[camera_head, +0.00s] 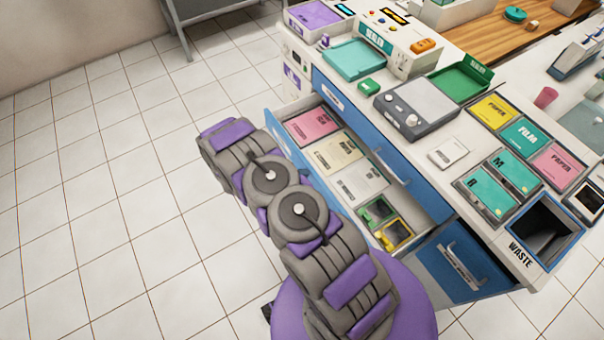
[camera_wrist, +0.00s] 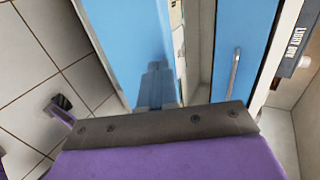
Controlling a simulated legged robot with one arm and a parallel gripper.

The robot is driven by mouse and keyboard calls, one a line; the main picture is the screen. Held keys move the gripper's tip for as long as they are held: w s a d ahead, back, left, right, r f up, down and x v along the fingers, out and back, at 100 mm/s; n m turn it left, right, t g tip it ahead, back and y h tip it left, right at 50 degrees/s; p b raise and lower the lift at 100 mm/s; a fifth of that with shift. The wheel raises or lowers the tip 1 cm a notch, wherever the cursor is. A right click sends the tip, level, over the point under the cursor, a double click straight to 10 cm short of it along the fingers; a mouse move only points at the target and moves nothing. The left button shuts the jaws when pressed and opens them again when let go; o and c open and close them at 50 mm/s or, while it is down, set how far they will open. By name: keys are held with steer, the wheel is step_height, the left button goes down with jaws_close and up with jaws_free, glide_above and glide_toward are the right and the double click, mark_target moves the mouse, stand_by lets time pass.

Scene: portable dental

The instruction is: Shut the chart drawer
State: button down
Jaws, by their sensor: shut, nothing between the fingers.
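The chart drawer (camera_head: 392,176) is pulled out from the blue and white cabinet in the head view. It holds pink, cream and white charts and small green and yellow trays. My arm covers much of its front. In the wrist view a blue panel (camera_wrist: 115,35), which looks like the drawer's front, fills the upper left. The fingers are hidden in the head view.
The cabinet face with a silver handle (camera_wrist: 235,72) and the light box (camera_wrist: 299,42) lie to the right in the wrist view. In the head view, a waste bin (camera_head: 541,232) is at the right. The tiled floor (camera_head: 100,190) at left is clear.

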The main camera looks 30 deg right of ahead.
steer(key=d+b, duration=0.1)
steer(key=d, duration=2)
steer(key=shift+w+d, duration=0.2)
steer(key=shift+w, duration=0.15)
steer(key=shift+a, duration=0.1)
